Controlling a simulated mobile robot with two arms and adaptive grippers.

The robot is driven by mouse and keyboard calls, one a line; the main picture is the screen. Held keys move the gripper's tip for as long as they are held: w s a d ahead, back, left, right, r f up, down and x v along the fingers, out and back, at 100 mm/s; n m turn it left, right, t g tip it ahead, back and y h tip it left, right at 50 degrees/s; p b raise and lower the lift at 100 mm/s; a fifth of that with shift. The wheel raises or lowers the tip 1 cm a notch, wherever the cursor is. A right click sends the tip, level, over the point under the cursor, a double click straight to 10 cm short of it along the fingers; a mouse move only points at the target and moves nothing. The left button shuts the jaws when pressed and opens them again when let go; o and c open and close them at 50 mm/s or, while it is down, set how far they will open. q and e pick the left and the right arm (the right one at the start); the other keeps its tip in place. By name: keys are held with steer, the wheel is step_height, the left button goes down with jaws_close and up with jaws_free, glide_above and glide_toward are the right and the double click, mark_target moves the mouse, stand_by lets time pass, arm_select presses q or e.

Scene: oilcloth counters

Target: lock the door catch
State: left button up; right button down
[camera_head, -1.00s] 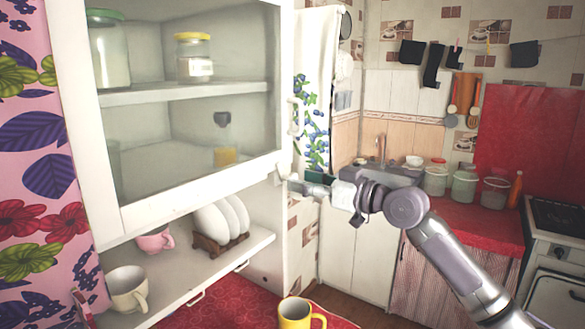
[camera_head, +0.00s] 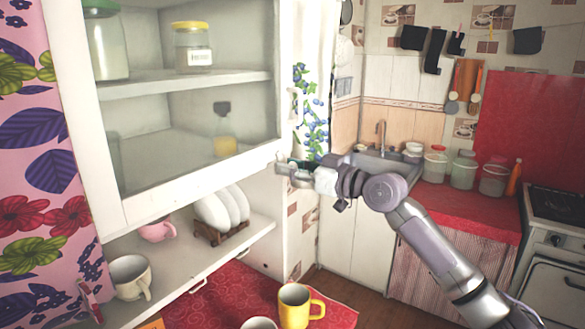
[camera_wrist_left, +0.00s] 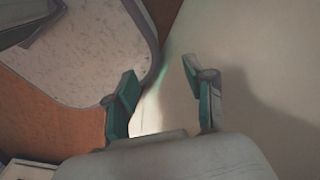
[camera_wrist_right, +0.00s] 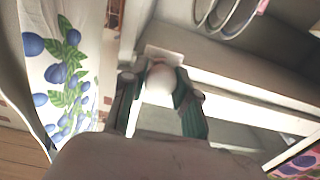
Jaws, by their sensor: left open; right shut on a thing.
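The white glass-fronted cabinet door (camera_head: 190,196) fills the upper left of the head view and looks closed. My right gripper (camera_head: 281,170) is at the lower right corner of its frame. In the right wrist view my right gripper (camera_wrist_right: 157,88) is shut on a small round whitish knob, the door catch (camera_wrist_right: 159,84), which sits on a pale plate. The fingers hide the catch in the head view. My left gripper (camera_wrist_left: 160,100) is open and empty in the left wrist view, by a pale surface. It does not show in the head view.
Below the cabinet, an open shelf (camera_head: 195,262) holds a pink cup, a cream mug and a plate rack (camera_head: 222,235). A yellow mug (camera_head: 294,307) stands on the red cloth. A blueberry-patterned towel (camera_head: 310,110) hangs right of the cabinet. The sink (camera_head: 385,165) is farther back.

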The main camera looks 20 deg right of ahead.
steer(key=shift+r+m+p, duration=0.15)
steer(key=shift+m+p, duration=0.6)
steer(key=shift+m, duration=0.45)
steer(key=shift+m+p, duration=0.4)
steer(key=shift+m, duration=0.5)
steer(key=shift+f+m, duration=0.2)
steer(key=shift+m, duration=0.1)
steer(key=c, duration=0.9)
jaws_free()
steer(key=shift+o, duration=0.2)
steer(key=shift+d, duration=0.1)
steer(key=v, duration=1.2)
